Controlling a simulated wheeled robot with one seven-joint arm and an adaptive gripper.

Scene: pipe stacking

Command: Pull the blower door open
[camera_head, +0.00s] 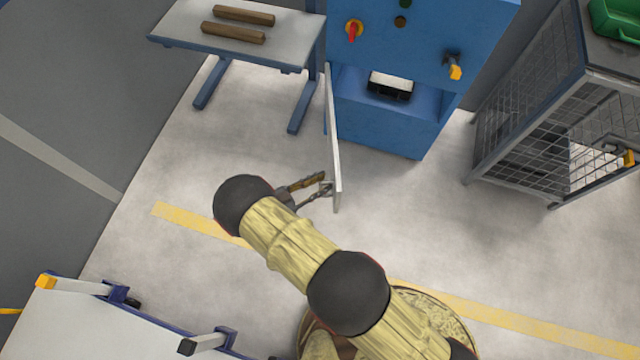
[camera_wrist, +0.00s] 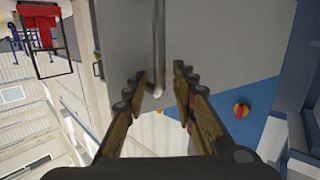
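The blower is a blue cabinet (camera_head: 395,130) at the top of the head view. Its door (camera_head: 333,140) shows as a thin pale panel, swung out from the cabinet's left side towards me, so the opening is uncovered. My gripper (camera_head: 326,187) is at the door's near end, on its left side. In the wrist view my gripper (camera_wrist: 159,76) has its fingers spread apart. A grey metal bar handle (camera_wrist: 158,45) on the pale panel ends between the fingertips in the picture. I see a gap on each side of it; contact cannot be told.
A black and white object (camera_head: 390,86) sits in the cabinet opening. A table (camera_head: 180,32) with two brown pipes (camera_head: 233,32) stands left of the door. A wire-mesh cart (camera_head: 530,140) stands right. A white-topped table (camera_head: 80,325) is at lower left. Floor before the cabinet is clear.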

